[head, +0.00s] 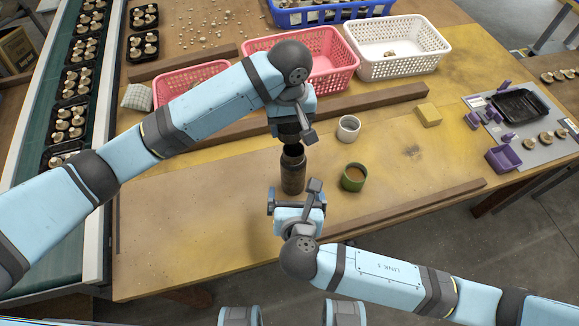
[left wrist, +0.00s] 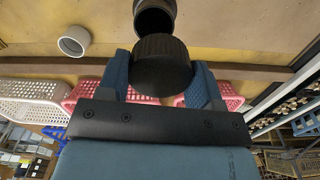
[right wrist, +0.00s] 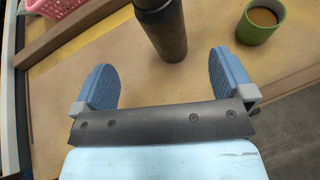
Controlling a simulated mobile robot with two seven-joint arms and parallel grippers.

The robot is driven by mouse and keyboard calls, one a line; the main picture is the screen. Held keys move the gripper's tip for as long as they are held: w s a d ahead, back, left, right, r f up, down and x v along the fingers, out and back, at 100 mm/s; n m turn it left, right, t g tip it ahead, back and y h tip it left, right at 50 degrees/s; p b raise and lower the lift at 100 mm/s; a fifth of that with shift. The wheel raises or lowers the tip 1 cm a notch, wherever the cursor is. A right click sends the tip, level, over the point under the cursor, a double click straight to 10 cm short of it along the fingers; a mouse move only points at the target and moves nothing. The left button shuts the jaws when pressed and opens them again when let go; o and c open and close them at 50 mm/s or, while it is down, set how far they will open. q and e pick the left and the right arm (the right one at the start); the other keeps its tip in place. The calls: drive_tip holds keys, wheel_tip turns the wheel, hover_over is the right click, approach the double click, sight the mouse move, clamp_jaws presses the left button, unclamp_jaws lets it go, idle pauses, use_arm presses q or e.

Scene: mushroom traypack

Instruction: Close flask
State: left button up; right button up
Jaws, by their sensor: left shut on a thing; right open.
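The dark flask (head: 293,175) stands upright on the wooden table with its mouth open. It also shows in the right wrist view (right wrist: 160,25), and its open mouth (left wrist: 153,18) shows in the left wrist view. My left gripper (head: 294,133) is shut on the dark ribbed cap (left wrist: 161,66) and holds it just above the flask, apart from its mouth. My right gripper (head: 298,203) is open and empty, low in front of the flask. Its two blue fingers (right wrist: 165,75) are spread, with the flask beyond them between their tips.
A green cup of brown drink (head: 353,178) and a white cup (head: 348,128) stand right of the flask. A yellow sponge (head: 428,115) lies farther right. Wooden rails (head: 420,210) edge the work area; baskets (head: 397,48) stand behind. Table left of the flask is clear.

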sight(294, 170)
use_arm(q)
drive_tip(key=shift+s+d, duration=0.1)
drive_tip(key=shift+d, duration=0.35)
use_arm(e)
drive_tip(key=shift+w+r+n+t, duration=0.1)
drive_tip(key=shift+r+n+t, duration=0.2)
drive_tip(key=shift+n, duration=0.2)
use_arm(q)
drive_tip(key=shift+s, duration=0.1)
use_arm(e)
drive_tip(key=x, duration=1.2)
drive_tip(key=shift+d, duration=0.1)
drive_tip(key=c, duration=1.4)
use_arm(q)
drive_tip(key=shift+f, duration=2.45)
